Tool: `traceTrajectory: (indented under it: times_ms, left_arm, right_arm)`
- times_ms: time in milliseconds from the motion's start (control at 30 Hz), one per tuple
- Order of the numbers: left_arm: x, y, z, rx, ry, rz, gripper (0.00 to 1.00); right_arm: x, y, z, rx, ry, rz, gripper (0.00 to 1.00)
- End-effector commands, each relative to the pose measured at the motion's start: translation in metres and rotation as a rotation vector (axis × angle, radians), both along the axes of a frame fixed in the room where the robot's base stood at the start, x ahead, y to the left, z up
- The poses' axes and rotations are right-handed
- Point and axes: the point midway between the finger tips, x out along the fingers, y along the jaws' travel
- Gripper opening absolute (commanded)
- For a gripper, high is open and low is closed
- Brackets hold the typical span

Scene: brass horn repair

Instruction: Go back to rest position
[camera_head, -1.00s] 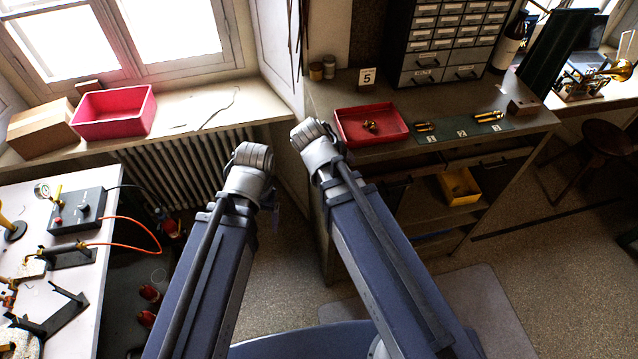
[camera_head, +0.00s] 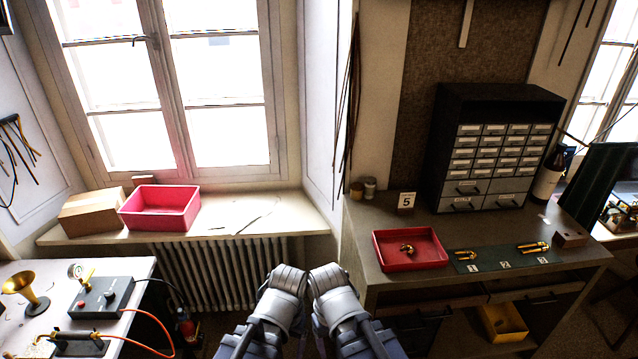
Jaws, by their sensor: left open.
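My two arms come up from the bottom edge, folded close together. The rounded end of my left arm (camera_head: 284,288) and that of my right arm (camera_head: 336,290) stand side by side, in front of the radiator. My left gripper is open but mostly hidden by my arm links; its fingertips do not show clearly. My right gripper does not show. I see nothing held.
A red tray (camera_head: 447,254) with a brass part (camera_head: 407,249) sits on the right bench, beside a dark mat (camera_head: 490,267) with brass pieces. A pink bin (camera_head: 160,218) and a cardboard box (camera_head: 92,212) stand on the sill. A white table (camera_head: 20,300) is at left.

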Motion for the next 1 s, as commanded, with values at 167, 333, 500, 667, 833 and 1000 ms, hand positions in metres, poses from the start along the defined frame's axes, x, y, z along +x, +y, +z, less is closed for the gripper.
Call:
traceTrajectory:
  times_ms: [167, 333, 500, 667, 833, 1000]
  left_arm:
    - [0.0, 0.0, -0.059, 0.001, -0.001, -0.002, 0.82]
    - [0.0, 0.0, -0.114, 0.001, -0.002, -0.005, 0.82]
    - [0.001, 0.0, -0.148, 0.002, -0.002, -0.008, 0.82]
    - [0.001, 0.0, -0.151, 0.002, -0.003, -0.008, 0.82]
    - [0.001, 0.0, -0.151, 0.002, -0.003, -0.008, 0.82]
    - [0.001, 0.0, -0.151, 0.002, -0.003, -0.008, 0.82]
  right_arm:
    - [0.0, 0.0, -0.059, -0.001, -0.001, 0.002, 0.72]
    - [0.001, 0.0, -0.114, -0.001, -0.002, 0.005, 0.72]
    - [0.001, 0.0, -0.148, -0.002, -0.003, 0.007, 0.72]
    - [0.001, 0.0, -0.151, -0.002, -0.003, 0.007, 0.72]
    - [0.001, 0.0, -0.151, -0.002, -0.003, 0.007, 0.72]
    - [0.001, 0.0, -0.151, -0.002, -0.003, 0.007, 0.72]
